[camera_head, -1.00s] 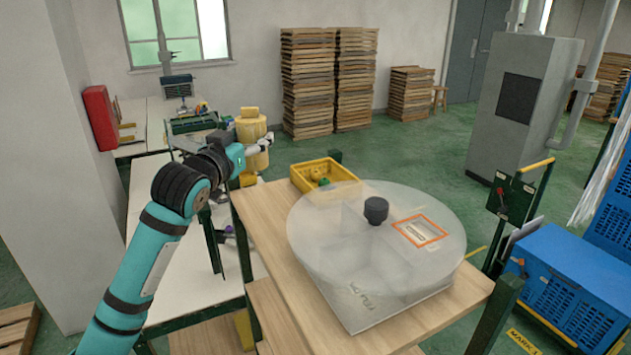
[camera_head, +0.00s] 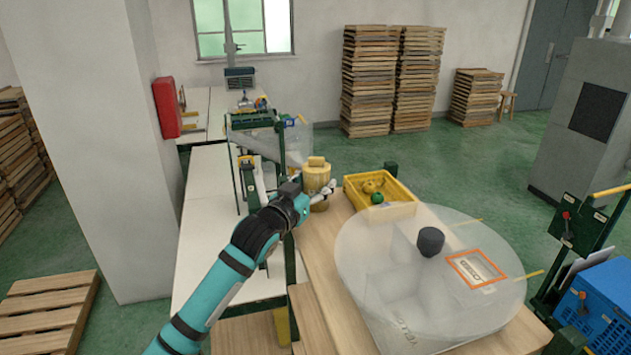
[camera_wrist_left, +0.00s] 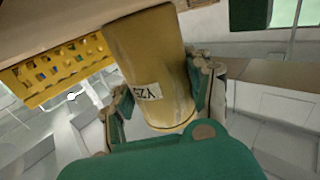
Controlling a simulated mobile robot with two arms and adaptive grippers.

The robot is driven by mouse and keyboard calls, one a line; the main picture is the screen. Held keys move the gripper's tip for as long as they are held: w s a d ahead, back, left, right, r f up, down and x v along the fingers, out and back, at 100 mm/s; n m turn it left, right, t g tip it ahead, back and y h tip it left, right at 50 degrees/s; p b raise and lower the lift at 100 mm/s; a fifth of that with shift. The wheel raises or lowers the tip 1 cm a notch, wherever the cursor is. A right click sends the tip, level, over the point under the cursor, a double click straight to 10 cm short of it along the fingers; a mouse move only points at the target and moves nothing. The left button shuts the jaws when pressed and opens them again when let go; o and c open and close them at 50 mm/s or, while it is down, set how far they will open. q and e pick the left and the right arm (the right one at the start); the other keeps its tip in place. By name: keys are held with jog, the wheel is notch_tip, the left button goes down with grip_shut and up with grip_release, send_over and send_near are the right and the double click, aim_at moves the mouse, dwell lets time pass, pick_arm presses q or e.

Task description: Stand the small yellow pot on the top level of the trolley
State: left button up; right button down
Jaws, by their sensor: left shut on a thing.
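The small yellow pot (camera_head: 317,174) is a yellow cylinder with a knob-like top in the head view. My left gripper (camera_head: 325,191) is shut around its side. In the left wrist view the pot (camera_wrist_left: 148,50) fills the middle, with a white label, between the fingers of my left gripper (camera_wrist_left: 160,98). The trolley has a wooden top level (camera_head: 330,242) and green posts. The pot is at its far left corner; I cannot tell whether its base touches the wood. My right gripper is not in view.
A yellow crate (camera_head: 352,193) with small items stands right of the pot. A large translucent disc (camera_head: 390,235) with a black knob covers much of the trolley top. Bare wood runs along the left side. A white bench (camera_head: 205,215) stands to the left.

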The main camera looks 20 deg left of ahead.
pick_arm(q)
jog(key=shift+s+r, duration=0.1)
jog(key=shift+r, duration=0.05)
jog(key=o, duration=0.5)
jog(key=shift+f, duration=0.2)
jog(key=o, duration=0.3)
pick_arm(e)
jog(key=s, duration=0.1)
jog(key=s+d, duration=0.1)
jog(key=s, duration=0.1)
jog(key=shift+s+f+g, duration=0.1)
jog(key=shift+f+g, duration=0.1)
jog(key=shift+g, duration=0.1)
